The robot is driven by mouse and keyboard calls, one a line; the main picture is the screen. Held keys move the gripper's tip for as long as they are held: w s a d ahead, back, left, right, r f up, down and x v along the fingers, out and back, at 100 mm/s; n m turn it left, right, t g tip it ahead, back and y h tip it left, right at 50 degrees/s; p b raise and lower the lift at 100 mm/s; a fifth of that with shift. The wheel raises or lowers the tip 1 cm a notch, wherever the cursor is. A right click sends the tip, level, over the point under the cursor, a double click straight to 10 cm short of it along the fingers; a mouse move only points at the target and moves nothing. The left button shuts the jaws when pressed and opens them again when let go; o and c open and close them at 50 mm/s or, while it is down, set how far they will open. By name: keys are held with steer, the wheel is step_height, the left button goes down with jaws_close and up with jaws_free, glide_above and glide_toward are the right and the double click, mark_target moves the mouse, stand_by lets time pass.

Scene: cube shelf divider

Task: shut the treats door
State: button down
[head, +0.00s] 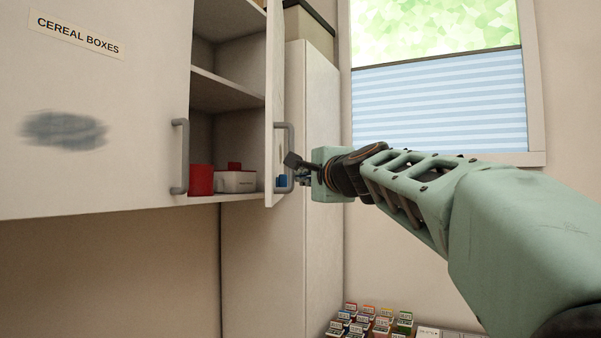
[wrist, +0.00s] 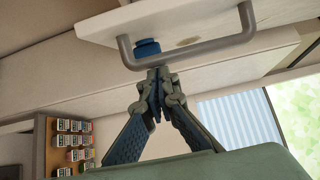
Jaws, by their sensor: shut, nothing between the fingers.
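A cabinet door (head: 271,110) stands open, seen nearly edge-on in the head view. No label on it is readable, so I cannot confirm that it is the treats door. Its grey bar handle (head: 291,140) is on the right side, and the handle also shows in the wrist view (wrist: 215,47). My gripper (head: 293,162) is at the handle's lower part. In the wrist view my fingertips (wrist: 158,74) are together, empty, close to one end of the handle; I cannot tell whether they touch it. A small blue piece (wrist: 147,47) shows by the door behind the handle.
The left door, labelled CEREAL BOXES (head: 79,35), is closed, with its own handle (head: 180,157). Inside the open compartment are a red container (head: 201,180) and a white box (head: 236,181). A tall pale cabinet (head: 316,100) stands close behind the open door. Several small boxes (head: 375,320) are below.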

steer(key=w+a+p, duration=0.1)
steer(key=a+p, duration=0.7)
steer(key=a, duration=0.8)
steer(key=shift+w+a+r+p, duration=0.3)
steer(key=shift+w+r+p, duration=0.05)
steer(key=shift+w, duration=0.05)
